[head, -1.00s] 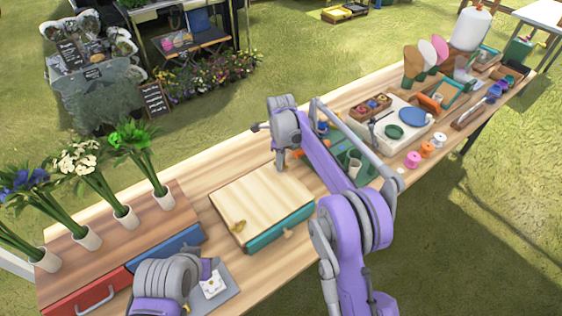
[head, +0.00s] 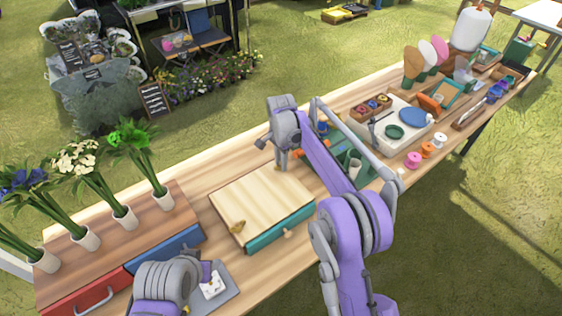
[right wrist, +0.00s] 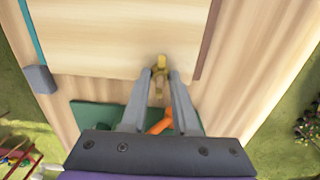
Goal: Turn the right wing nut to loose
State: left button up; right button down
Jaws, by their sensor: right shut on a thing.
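The wooden press (head: 262,200) lies flat on the table, a pale board with a teal front edge. Its right wing nut (right wrist: 161,62) is brass and sits near the board's edge in the right wrist view. My right gripper (right wrist: 160,76) is shut on that wing nut, a finger on each side; it also shows in the head view (head: 281,167), where it hides the nut. The left wing nut (head: 238,227) is brass and stands free at the board's near-left corner. My left gripper is at the lower left, its fingers mostly hidden by its own arm.
A green tray (head: 352,152) with tools and a cup lies right of the press; an orange handle (right wrist: 160,124) shows below the fingers. Flower vases (head: 125,217) stand on the left. A grey pad (head: 226,285) lies near my left arm.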

jog(key=n, duration=0.5)
jog(key=shift+n, duration=0.4)
jog(key=n, duration=2.1)
jog(key=shift+n, duration=0.3)
jog(key=n, duration=0.4)
jog(key=shift+n, duration=2.2)
